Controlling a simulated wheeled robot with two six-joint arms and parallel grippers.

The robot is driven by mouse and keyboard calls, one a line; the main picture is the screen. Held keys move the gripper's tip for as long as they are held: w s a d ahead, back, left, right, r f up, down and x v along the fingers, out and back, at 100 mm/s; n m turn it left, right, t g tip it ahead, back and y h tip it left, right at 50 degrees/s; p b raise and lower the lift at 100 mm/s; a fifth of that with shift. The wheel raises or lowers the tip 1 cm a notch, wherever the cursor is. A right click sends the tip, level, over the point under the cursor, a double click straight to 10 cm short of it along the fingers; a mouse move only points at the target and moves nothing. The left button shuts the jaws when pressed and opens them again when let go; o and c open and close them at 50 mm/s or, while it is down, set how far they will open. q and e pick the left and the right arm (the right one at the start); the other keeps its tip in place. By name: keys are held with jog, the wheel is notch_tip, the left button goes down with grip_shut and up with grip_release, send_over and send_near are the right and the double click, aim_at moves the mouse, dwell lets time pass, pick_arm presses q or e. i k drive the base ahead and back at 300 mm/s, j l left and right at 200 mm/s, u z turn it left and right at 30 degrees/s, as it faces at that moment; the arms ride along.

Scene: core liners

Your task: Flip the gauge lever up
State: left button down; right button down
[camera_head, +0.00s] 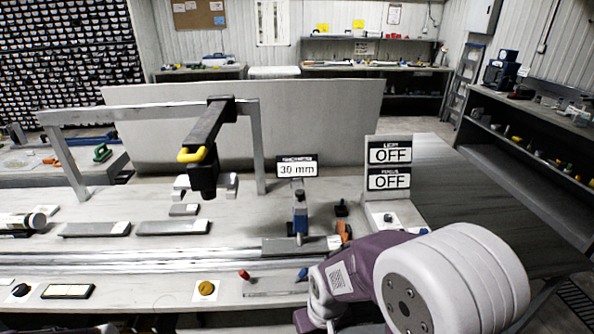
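An upright blue and dark gauge-like device (300,215) stands at the middle of the bench, below a sign reading "30 mm" (297,168). I cannot tell which part of it, if any, is the gauge lever. A small red knob (243,274) and a small blue piece (303,273) lie nearer the front edge. My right arm, purple and white, comes in from the lower right and covers part of the bench front. Its gripper fingers do not show. My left gripper is not in view.
A grey frame (75,160) carries a black arm with a yellow handle (193,154). Two "OFF" signs (390,154) stand at the right on a panel. Grey slabs (172,228) lie on the bench at left. A yellow round knob (206,288) sits near the front.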

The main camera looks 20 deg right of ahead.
aim_at(303, 273)
jog(key=i+l, duration=0.1)
jog(key=l, duration=0.35)
jog(key=i+l, duration=0.15)
jog(key=l, duration=0.3)
jog(key=i+l, duration=0.1)
jog(key=l, duration=0.35)
jog(key=i+u, duration=0.05)
